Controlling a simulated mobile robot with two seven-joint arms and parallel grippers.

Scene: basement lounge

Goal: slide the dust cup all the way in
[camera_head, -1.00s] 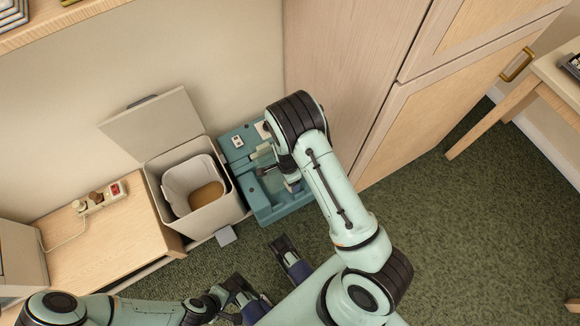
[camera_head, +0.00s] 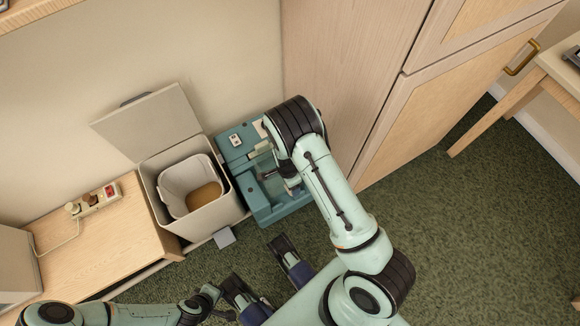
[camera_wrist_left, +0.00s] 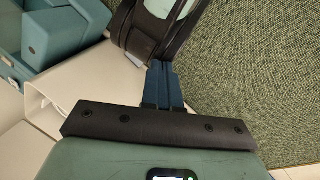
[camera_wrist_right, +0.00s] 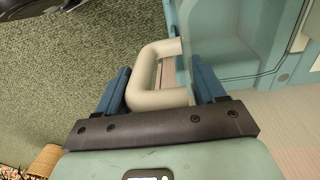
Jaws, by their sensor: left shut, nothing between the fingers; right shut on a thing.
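The dust cup (camera_wrist_right: 215,40) shows in the right wrist view as a clear, tinted wall with a beige loop handle (camera_wrist_right: 146,78). My right gripper (camera_wrist_right: 160,88) is shut on this handle, one blue finger at each side. In the head view, my right arm reaches down over the teal station (camera_head: 283,208) and hides much of the cup, so how deep the cup sits cannot be told. My left gripper (camera_wrist_left: 166,88) is shut and empty, away from the cup, its blue fingers together in the left wrist view.
An open-lidded bin (camera_head: 222,213) stands directly left of the station. A low wooden table (camera_head: 105,240) with a power strip (camera_head: 97,200) is farther left. A tall wooden cabinet (camera_head: 345,75) closes the right side. Green carpet (camera_head: 480,230) is free at the right.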

